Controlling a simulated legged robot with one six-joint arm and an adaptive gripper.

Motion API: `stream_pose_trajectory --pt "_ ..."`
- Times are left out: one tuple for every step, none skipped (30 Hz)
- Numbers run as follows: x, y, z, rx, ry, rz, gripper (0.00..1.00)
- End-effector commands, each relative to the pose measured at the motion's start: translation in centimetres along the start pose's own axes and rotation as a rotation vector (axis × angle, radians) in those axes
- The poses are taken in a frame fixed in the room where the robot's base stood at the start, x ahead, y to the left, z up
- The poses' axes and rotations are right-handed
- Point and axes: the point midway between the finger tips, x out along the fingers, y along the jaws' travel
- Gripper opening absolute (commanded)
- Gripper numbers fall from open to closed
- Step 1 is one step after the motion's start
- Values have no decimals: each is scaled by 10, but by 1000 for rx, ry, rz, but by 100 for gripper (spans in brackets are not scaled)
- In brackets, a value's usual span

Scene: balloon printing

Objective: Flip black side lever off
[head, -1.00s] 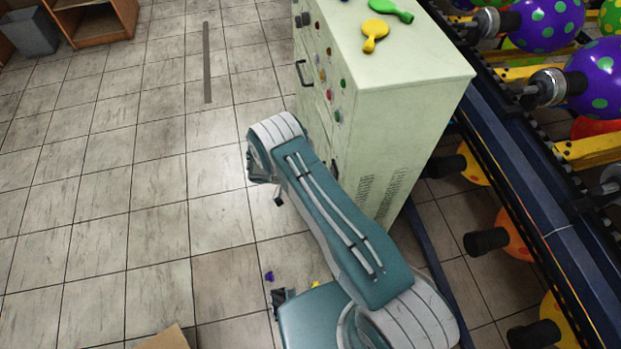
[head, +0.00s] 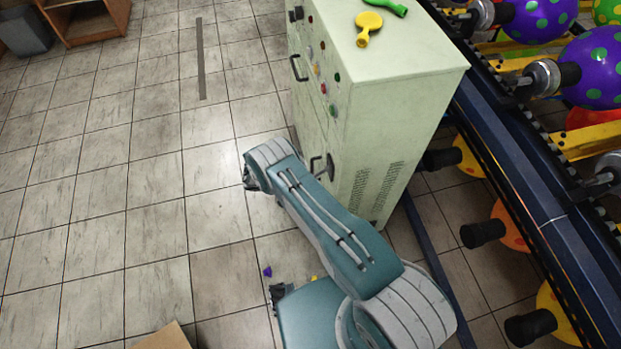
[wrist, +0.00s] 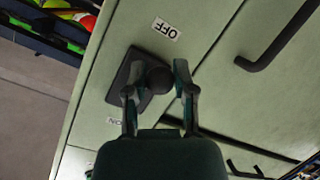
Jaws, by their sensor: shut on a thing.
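The black side lever (wrist: 157,80) has a round knob on a square black base plate (wrist: 126,75) on the pale green cabinet. In the wrist view it lies between an OFF label (wrist: 165,28) and an ON label (wrist: 115,121), both upside down. My gripper (wrist: 156,72) is shut on the lever, with one finger on each side of the knob. In the head view the lever's black plate (head: 331,166) shows on the cabinet's side, while my arm hides the gripper's fingers.
A conveyor machine with purple balloons (head: 595,72) stands at the right. Tiled floor (head: 150,180) at the left is mostly clear. A cardboard piece (head: 163,337) lies at the bottom.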

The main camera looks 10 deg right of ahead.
Motion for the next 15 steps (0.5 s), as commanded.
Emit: stream_pose_trajectory --pt "-3 -2 1 1 -2 -12 0" --pt "-3 -2 1 1 -2 -12 0" --pt "-3 -2 1 1 -2 -12 47" --pt "-3 -2 1 1 -2 -12 60" --pt "-2 -2 1 1 -2 -11 69" --pt "-2 -2 1 1 -2 -10 69" --pt "-2 -2 0 1 -2 -9 69" --pt "-2 -1 0 1 -2 -9 69" --pt "-2 -1 0 1 -2 -8 69" --pt "-2 -1 0 1 -2 -7 69" --pt "-1 -1 0 1 -2 -7 69" --pt "-1 -1 0 1 -2 -6 69" --pt "-1 0 0 1 -2 -6 69" --pt "-1 0 0 1 -2 -6 69" --pt "-1 0 0 1 -2 -5 69"
